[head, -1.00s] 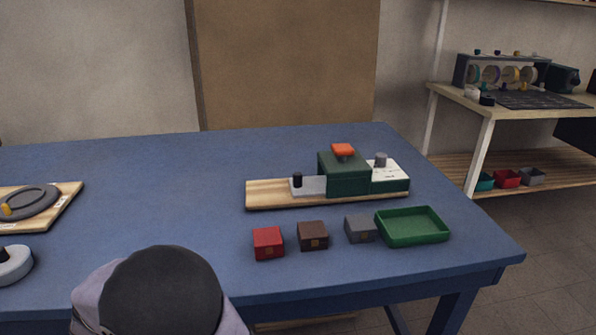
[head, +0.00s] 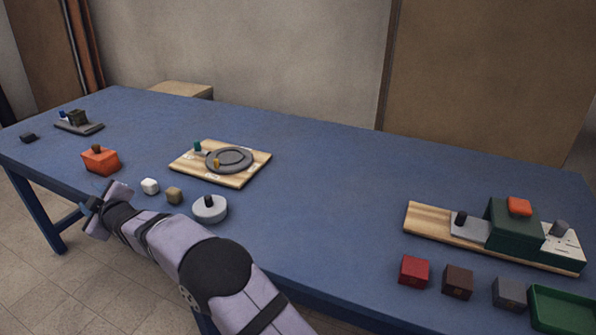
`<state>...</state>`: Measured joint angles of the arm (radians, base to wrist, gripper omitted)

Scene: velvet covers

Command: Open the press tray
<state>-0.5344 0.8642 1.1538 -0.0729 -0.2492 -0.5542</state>
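The press (head: 511,222) stands on a wooden board at the right of the head view. It is a dark green block with an orange top. A light grey tray (head: 474,231) with a dark upright knob (head: 460,219) sticks out from the block's left side. A white marked panel and a dark grey knob are on its right. My gripper (head: 97,208) is at the far end of my arm, at the table's front left edge, far from the press. It looks empty, but its fingers are too small to read.
A red block (head: 414,271), a brown block (head: 458,281), a grey block (head: 509,292) and a green tray (head: 565,312) lie in front of the press. The table middle is clear.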

